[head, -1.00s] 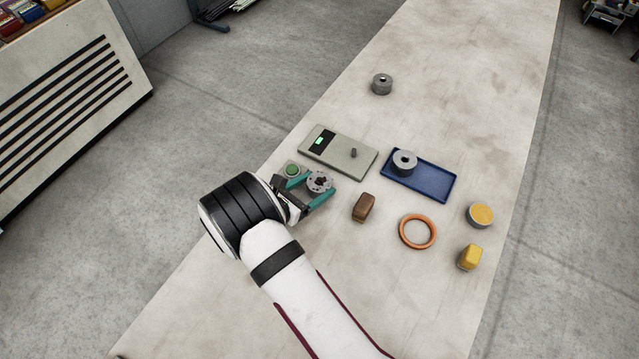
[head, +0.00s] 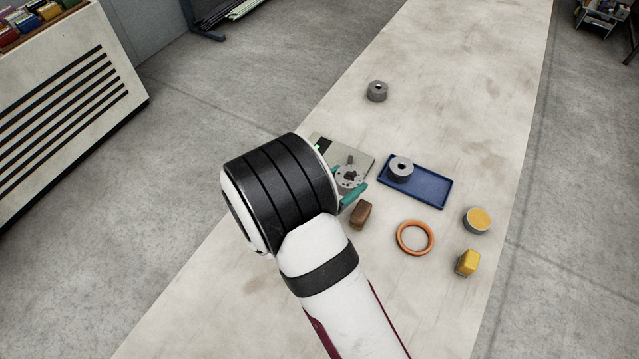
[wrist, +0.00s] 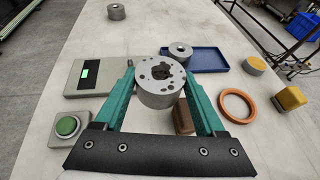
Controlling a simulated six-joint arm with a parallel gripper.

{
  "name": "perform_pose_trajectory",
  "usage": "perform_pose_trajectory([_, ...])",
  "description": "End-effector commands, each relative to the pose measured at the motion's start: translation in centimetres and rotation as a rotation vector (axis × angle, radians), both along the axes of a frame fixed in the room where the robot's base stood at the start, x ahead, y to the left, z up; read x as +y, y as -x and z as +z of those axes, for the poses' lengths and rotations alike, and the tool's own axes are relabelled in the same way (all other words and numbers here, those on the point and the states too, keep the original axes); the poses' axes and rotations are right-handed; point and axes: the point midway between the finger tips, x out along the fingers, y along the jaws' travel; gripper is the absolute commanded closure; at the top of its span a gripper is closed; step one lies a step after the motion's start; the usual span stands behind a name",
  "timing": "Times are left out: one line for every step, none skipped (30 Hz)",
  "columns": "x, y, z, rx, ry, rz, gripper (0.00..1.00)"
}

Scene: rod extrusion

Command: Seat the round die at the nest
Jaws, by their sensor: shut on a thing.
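My gripper (head: 347,181) is shut on a grey round die (wrist: 157,98), which has a shaped opening in the middle and small holes around it. The die also shows in the head view (head: 351,180), its top face upward, between the teal fingers. It overlaps the near right part of a flat grey plate (head: 364,161) with a green display and a short upright peg (head: 351,158). I cannot tell how high the die is above it. In the wrist view the plate (wrist: 88,78) lies left of the die. I cannot tell which thing is the nest.
A blue tray (head: 430,190) holds a grey ring-shaped part (head: 401,168). Another such part (head: 377,92) stands farther back. A brown block (head: 361,215), orange ring (head: 415,238), yellow-topped cylinder (head: 477,220) and yellow block (head: 467,262) lie right. A green button box (wrist: 68,126) is near left.

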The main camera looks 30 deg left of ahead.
Motion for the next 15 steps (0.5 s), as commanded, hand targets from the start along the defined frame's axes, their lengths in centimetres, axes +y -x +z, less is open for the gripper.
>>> perform_pose_trajectory([-1.1, -0.3, 0.8, -0.002, -0.003, -0.003, 1.0])
perform_pose_trajectory([-1.7, -0.5, 1.1, -0.001, -0.002, -0.003, 1.0])
perform_pose_trajectory([-2.4, -0.6, 1.5, 0.0, -0.001, -0.003, 1.0])
perform_pose_trajectory([-2.9, -0.8, 1.8, -0.001, -0.002, -0.003, 1.0])
perform_pose_trajectory([-3.3, -0.9, 2.1, -0.001, -0.001, -0.002, 1.0])
perform_pose_trajectory([-3.7, -1.0, 2.3, -0.001, -0.002, -0.003, 1.0])
perform_pose_trajectory([-4.1, -1.1, 2.5, -0.001, -0.003, -0.009, 1.0])
perform_pose_trajectory([-4.5, -1.2, 2.6, -0.002, -0.002, -0.02, 1.0])
perform_pose_trajectory([-5.2, -1.3, 2.7, -0.002, -0.002, -0.046, 1.0])
perform_pose_trajectory([-6.0, -1.5, 2.8, -0.005, -0.003, -0.074, 1.0])
perform_pose_trajectory([-6.8, -1.6, 2.8, -0.006, -0.003, -0.108, 1.0])
perform_pose_trajectory([-8.0, -1.7, 2.9, -0.008, -0.004, -0.163, 1.0])
perform_pose_trajectory([-9.0, -1.8, 2.9, -0.008, -0.004, -0.207, 1.0])
perform_pose_trajectory([-10.0, -1.8, 2.9, -0.009, -0.004, -0.255, 1.0])
perform_pose_trajectory([-11.3, -1.7, 2.9, -0.01, -0.004, -0.317, 1.0])
